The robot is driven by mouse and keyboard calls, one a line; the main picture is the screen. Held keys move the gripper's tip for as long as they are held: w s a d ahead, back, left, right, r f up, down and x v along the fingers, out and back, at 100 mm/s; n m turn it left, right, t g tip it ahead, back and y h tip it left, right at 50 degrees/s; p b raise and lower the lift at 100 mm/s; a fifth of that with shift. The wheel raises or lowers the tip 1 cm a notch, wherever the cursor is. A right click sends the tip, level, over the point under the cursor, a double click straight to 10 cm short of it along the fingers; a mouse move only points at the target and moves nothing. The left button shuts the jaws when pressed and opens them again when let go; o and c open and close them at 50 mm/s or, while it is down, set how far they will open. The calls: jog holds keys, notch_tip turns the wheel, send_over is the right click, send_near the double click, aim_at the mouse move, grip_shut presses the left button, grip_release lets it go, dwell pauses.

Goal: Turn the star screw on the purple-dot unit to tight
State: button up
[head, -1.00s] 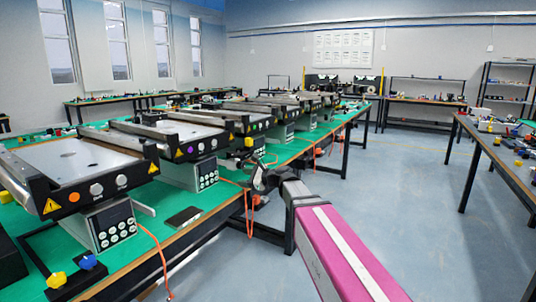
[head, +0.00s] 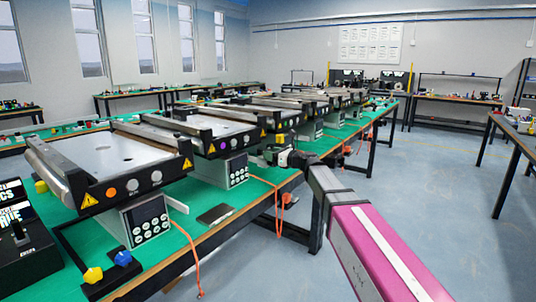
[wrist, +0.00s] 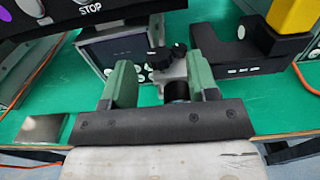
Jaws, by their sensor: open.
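The purple-dot unit (head: 230,140) is the second conveyor on the green bench, with its purple dot on the dark front rail. My gripper (head: 275,156) is at its right end, by the bench's front edge. In the wrist view, my gripper (wrist: 160,72) is open, its two green fingers apart. A black star screw (wrist: 163,57) shows between and just beyond the fingertips, in front of a light metal bracket. Whether a finger touches it I cannot tell. The unit's dark rail (wrist: 60,20), with a STOP label and part of the purple dot, is at upper left.
A grey control box (wrist: 125,45) stands left of the star screw. A black block with a yellow part (wrist: 290,15) is at right. The orange-dot unit (head: 105,170) stands nearer. An orange cable (head: 278,190) hangs over the bench edge.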

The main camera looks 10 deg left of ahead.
jog(key=shift+x, duration=1.2)
jog(key=c, duration=0.9)
jog(key=shift+s+a+m+t, duration=0.1)
jog(key=shift+s+m+t, duration=0.05)
jog(key=shift+m+t, duration=0.2)
jog(key=m+t+h, duration=0.2)
jog(key=t, duration=0.1)
jog(key=shift+s, duration=0.15)
jog(key=shift+a+m+t+h, duration=0.15)
jog(key=shift+m+t+h, duration=1.5)
jog(key=shift+t+h, duration=0.2)
